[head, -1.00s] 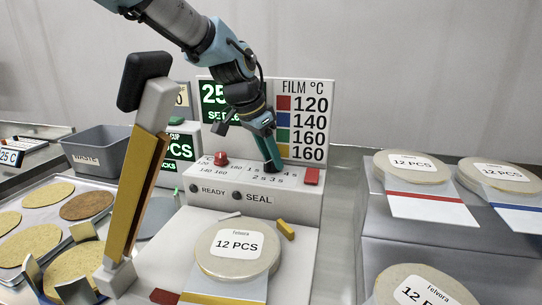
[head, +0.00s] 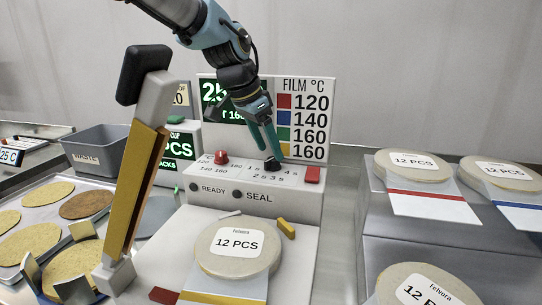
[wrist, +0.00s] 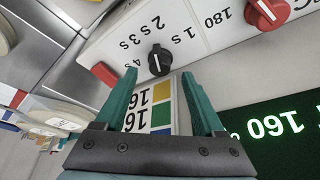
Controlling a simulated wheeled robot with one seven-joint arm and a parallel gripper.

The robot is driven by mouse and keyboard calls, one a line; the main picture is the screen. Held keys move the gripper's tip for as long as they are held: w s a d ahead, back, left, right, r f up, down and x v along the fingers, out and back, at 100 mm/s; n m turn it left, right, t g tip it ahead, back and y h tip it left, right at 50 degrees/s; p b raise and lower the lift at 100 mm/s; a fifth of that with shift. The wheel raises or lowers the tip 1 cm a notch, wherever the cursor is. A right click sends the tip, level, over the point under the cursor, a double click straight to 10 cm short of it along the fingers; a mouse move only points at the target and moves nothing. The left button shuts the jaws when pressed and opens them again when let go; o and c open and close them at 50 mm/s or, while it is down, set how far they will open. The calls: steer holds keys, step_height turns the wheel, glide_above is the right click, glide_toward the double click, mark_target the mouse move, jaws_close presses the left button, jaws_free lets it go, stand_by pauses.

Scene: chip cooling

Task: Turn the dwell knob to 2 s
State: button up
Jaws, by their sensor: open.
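The black dwell knob (head: 272,163) is on the sloped top of the white sealer panel (head: 230,176), and also shows in the wrist view (wrist: 160,61). Its white pointer mark faces the upside-down 2 s label (wrist: 153,25), as far as I can tell. The 1 s label lies to its right and 3 s and 4 s to its left in that view. My gripper (head: 268,152) is open and empty just above the knob. In the wrist view its two green fingers (wrist: 159,76) are spread, with the knob beyond their tips and apparently untouched.
A red knob (head: 221,157) and a red button (head: 312,174) flank the dwell knob. The film temperature sign (head: 305,115) and a green display (head: 213,100) stand behind. A tall lever (head: 140,180) rises at the left. A round pack (head: 237,248) lies in front.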

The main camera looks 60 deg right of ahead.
steer(key=b+v, duration=0.1)
steer(key=v, duration=0.7)
steer(key=shift+w+a, duration=0.1)
steer(key=w+a+f+n+t+y, duration=0.1)
steer(key=w+a+f+n, duration=0.4)
steer(key=w+a, duration=0.65)
steer(key=w+a+f+n+t+y, duration=0.15)
steer(key=w+a+f+n, duration=0.4)
steer(key=w+a, duration=0.55)
steer(key=a+f+n, duration=0.1)
steer(key=a, duration=0.5)
steer(key=w+a+f+n, duration=0.1)
steer(key=a+f+n, duration=0.1)
steer(key=a, duration=0.4)
steer(key=a+f+n, duration=0.2)
steer(key=a, duration=0.4)
steer(key=shift+w+a+f+t+y, duration=0.15)
steer(key=shift+w+t+y, duration=0.1)
steer(key=shift+t, duration=0.1)
steer(key=s+a+f+n, duration=0.2)
steer(key=a, duration=0.4)
steer(key=s+a+f+n, duration=0.2)
steer(key=s+a+n, duration=0.1)
steer(key=a, duration=0.4)
steer(key=shift+a+n+y, duration=0.25)
steer(key=shift+n+y, duration=0.1)
steer(key=shift+y, duration=0.05)
steer(key=shift+s, duration=0.1)
